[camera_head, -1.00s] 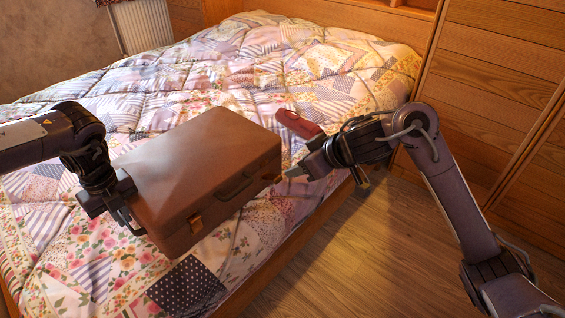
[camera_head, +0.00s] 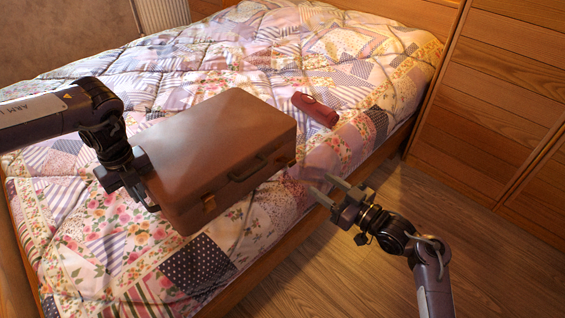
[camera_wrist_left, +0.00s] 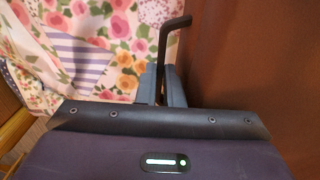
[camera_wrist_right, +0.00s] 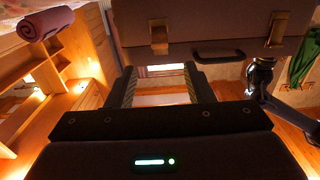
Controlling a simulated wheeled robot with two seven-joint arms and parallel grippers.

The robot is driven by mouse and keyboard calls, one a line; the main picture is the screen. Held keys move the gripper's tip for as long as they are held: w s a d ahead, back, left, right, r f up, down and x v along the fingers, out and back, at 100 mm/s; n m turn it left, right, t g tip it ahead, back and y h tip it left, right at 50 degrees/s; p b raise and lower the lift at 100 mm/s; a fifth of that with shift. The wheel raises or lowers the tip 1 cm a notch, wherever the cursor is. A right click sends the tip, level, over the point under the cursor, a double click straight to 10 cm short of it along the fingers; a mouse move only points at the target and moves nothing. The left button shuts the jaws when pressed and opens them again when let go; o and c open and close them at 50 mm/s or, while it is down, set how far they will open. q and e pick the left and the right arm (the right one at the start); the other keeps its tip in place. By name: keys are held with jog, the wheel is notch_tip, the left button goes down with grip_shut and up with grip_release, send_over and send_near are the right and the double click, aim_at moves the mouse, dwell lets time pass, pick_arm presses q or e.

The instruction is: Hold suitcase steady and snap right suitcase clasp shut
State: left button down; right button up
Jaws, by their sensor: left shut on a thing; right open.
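The brown suitcase (camera_head: 215,140) lies closed on the bed, its front with handle (camera_head: 248,168) facing the bed's edge. Its left clasp (camera_head: 209,203) and right clasp (camera_head: 292,162) are small and brassy. In the right wrist view the right clasp (camera_wrist_right: 159,35) is above the fingers; I cannot tell whether it is fastened. My left gripper (camera_head: 146,198) is shut on a dark bar-like handle (camera_wrist_left: 163,48) at the suitcase's left end. My right gripper (camera_head: 322,190) is open and empty, apart from the suitcase, in front and right of the right clasp.
A rolled red cloth (camera_head: 315,108) lies on the patchwork quilt (camera_head: 300,60) right of the suitcase. The wooden bed edge (camera_head: 275,262) runs below my right gripper. Wooden cabinets (camera_head: 510,90) stand at the right. The wooden floor (camera_head: 400,200) between is clear.

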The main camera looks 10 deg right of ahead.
aim_at(294, 164)
jog(key=x, duration=1.1)
jog(key=shift+w+a+f, duration=0.1)
jog(key=shift+w+a, duration=0.05)
jog(key=shift+w, duration=0.2)
jog(key=c, duration=1)
jog(key=shift+w+a+r+g+h, duration=0.1)
jog(key=shift+r+g+h, duration=0.25)
jog(key=shift+g, duration=0.25)
jog(key=shift+w+a+r+g+h, duration=0.1)
jog(key=shift+r+g+h, duration=0.1)
jog(key=shift+g+h, duration=0.35)
jog(key=shift+w+r+g+h, duration=0.2)
jog(key=shift+g+h, duration=0.3)
jog(key=shift+g, duration=0.35)
jog(key=shift+a, duration=0.1)
